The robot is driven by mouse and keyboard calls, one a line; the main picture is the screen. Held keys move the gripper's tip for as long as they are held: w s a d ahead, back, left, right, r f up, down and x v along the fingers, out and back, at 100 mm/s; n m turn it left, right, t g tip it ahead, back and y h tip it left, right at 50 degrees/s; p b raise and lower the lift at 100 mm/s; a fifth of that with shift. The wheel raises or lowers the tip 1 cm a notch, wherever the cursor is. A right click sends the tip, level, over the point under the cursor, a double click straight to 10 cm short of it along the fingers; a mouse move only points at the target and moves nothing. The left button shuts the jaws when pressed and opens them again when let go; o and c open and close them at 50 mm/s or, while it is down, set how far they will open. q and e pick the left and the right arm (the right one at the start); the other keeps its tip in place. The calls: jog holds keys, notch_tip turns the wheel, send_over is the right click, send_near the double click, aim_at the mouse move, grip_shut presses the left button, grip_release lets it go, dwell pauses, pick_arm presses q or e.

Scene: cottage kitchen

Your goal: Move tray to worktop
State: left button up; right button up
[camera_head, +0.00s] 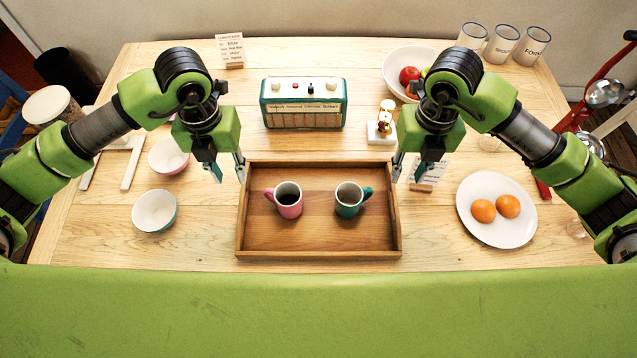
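The wooden tray (318,243) lies flat on the light wooden worktop (200,222), near its front edge. My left gripper (230,173) is open beside the tray's back left corner. My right gripper (408,171) is open beside the tray's back right corner. Both grippers look empty and apart from the tray, though their exact height above the worktop is hard to tell.
A radio (304,103) stands behind the tray. Bowls (155,211) are to the left, and a white plate with two oranges (497,230) is to the right. A fruit bowl (398,67) and enamel cups (502,44) are at the back. A small figurine stand (380,131) is behind the right corner.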

aim_at(242, 200)
pick_arm(q)
jog(key=shift+s, duration=0.25)
pick_arm(e)
jog(key=shift+s, duration=0.3)
